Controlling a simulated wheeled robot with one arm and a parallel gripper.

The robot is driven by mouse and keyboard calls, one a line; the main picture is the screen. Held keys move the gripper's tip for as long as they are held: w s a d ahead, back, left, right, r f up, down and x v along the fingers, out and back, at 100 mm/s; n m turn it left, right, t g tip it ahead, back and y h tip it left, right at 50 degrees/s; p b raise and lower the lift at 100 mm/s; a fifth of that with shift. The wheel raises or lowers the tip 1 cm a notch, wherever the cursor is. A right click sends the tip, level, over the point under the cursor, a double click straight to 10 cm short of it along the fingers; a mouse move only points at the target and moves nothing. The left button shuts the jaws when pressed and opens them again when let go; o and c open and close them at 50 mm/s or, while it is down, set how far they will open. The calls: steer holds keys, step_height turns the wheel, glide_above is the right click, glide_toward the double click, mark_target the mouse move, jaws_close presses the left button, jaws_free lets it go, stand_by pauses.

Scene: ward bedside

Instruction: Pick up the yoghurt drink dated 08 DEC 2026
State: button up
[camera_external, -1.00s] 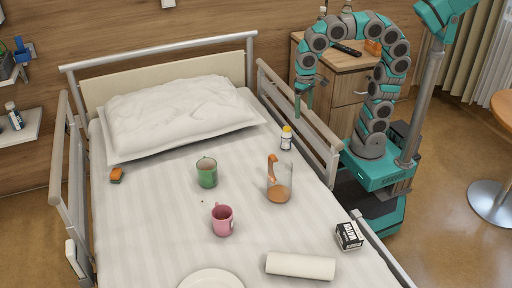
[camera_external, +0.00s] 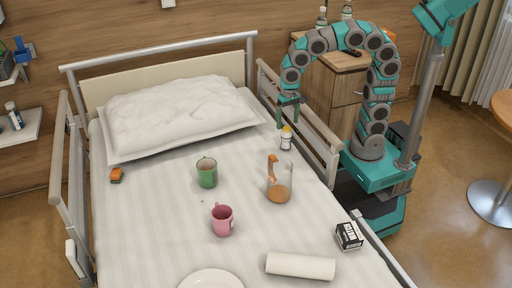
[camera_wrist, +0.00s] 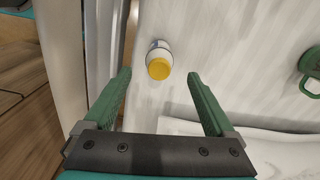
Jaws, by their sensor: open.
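A small white bottle with a yellow cap (camera_external: 286,138) stands on the bed near the right side rail. In the wrist view it shows from above, its yellow cap (camera_wrist: 159,68) between and just beyond my fingertips. No date can be read on it. My gripper (camera_external: 288,122) is open and empty, pointing down above the bed by the rail, close to the bottle. In the wrist view, my gripper (camera_wrist: 158,76) has its two green fingers spread apart, with the bottle not held. Two other bottles (camera_external: 321,16) stand on the bedside cabinet; their labels are too small to read.
The bed's right rail (camera_external: 300,110) runs close beside my gripper. A black-and-white box (camera_external: 349,236) and a white roll (camera_external: 300,266) lie nearer the front.

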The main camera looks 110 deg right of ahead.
mark_target(286, 135)
step_height(286, 135, down, 8)
steer(key=shift+d+f+p, duration=0.1)
steer(key=shift+p, duration=0.25)
steer(key=shift+c, duration=0.2)
jaws_close()
stand_by(0.6)
